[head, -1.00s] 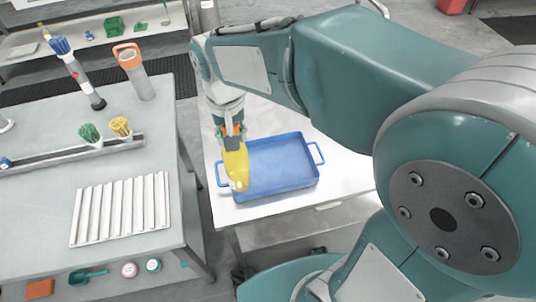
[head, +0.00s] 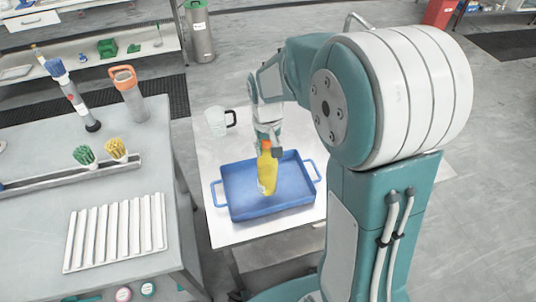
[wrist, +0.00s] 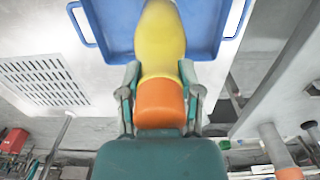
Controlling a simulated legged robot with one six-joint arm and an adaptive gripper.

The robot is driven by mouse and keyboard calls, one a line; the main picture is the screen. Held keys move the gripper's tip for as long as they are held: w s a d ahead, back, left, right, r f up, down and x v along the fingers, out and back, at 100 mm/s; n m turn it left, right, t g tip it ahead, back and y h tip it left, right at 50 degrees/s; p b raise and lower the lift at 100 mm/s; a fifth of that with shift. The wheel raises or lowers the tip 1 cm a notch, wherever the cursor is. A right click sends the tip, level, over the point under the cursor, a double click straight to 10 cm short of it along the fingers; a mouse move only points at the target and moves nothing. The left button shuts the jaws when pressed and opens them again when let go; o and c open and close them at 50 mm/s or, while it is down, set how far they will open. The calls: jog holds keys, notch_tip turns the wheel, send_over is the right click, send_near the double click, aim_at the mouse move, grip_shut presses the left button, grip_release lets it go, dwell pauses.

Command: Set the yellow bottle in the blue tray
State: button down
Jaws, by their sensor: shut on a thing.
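The yellow bottle (head: 267,172) has an orange cap and hangs roughly upright over the middle of the blue tray (head: 236,181). My gripper (head: 266,150) is shut on the bottle near its orange cap. In the wrist view my gripper (wrist: 160,95) has a finger on each side of the yellow bottle (wrist: 160,40), around its neck. The blue tray (wrist: 108,30) lies behind the bottle there. Whether the bottle's base touches the tray floor I cannot tell. The tray has a handle at each end and looks otherwise empty.
The tray sits on a white table (head: 222,232). A clear jug (head: 216,121) with a dark handle stands behind it. To the left, a grey table (head: 30,200) holds a ribbed white rack (head: 115,232), brushes (head: 116,148) and an orange-topped container (head: 130,95).

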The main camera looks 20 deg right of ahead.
jog(key=shift+w+d+f, duration=0.1)
jog(key=shift+d+f, duration=0.15)
jog(key=shift+f, duration=0.6)
jog(key=shift+w+d+f, duration=0.1)
jog(key=shift+d+f, duration=0.1)
jog(key=shift+f, duration=0.65)
jog(key=shift+s+a+f, duration=0.1)
jog(key=shift+c, duration=1.3)
grip_release()
notch_tip(320, 180, up, 12)
jog(key=shift+r, duration=0.15)
jog(key=s+r+t, duration=0.2)
jog(key=s+r, duration=0.1)
jog(key=s, duration=0.6)
jog(key=s+r+t, duration=0.3)
jog(key=s, duration=0.7)
jog(key=shift+s+d+t, duration=0.15)
jog(key=shift+d+t, duration=0.1)
jog(key=shift+t, duration=0.05)
